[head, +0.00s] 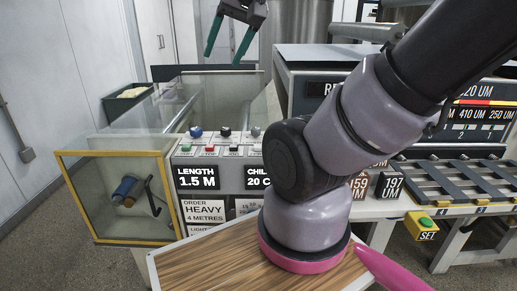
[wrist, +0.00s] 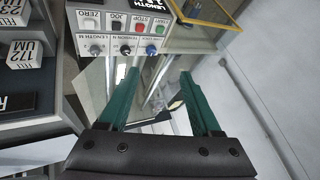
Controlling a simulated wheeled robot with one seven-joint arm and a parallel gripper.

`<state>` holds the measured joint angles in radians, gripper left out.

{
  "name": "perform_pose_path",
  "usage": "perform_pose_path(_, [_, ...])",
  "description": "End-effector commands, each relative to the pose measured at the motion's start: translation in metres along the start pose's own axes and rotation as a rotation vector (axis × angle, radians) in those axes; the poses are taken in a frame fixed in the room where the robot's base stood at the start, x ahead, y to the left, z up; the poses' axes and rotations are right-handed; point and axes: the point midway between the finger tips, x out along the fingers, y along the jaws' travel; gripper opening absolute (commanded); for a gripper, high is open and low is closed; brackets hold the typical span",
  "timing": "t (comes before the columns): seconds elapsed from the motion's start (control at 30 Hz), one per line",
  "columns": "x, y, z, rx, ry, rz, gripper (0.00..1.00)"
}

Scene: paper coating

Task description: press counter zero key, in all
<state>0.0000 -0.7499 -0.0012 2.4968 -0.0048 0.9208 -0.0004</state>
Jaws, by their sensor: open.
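The counter zero key (wrist: 89,23) is a white key marked ZERO at the left end of the key row in the wrist view. In the head view it seems to be the pale key (head: 254,149) at the right end of the row. Beside it are the black JOG key (wrist: 117,26), the red STOP key (wrist: 141,28) and the green START key (wrist: 160,30). My gripper (head: 223,57) is open and empty, with green fingers, above and behind the panel. In the wrist view its fingertips (wrist: 159,74) are apart from the keys.
Blue, black and grey knobs (head: 226,132) stand behind the keys. The length display (head: 197,177) reads 1.5 M. A yellow-framed clear guard (head: 120,240) stands at the left. A wooden board (head: 205,270) is in front, and a dark rack (head: 455,180) lies right.

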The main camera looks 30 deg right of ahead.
Motion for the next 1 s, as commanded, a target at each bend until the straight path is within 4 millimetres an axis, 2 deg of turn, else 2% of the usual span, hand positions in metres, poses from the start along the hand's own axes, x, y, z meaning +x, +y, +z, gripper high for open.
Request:
perform_pose_path(0.03, [0.0000,0.0000,0.0000,0.000,0.000,0.000,0.41])
perform_pose_path(0.13, [0.0000,0.0000,0.0000,0.000,0.000,0.000,0.03])
perform_pose_path(0.17, [0.0000,0.0000,0.0000,0.000,0.000,0.000,0.00])
perform_pose_path(1.0, [0.0000,0.0000,0.0000,0.000,0.000,0.000,0.00])
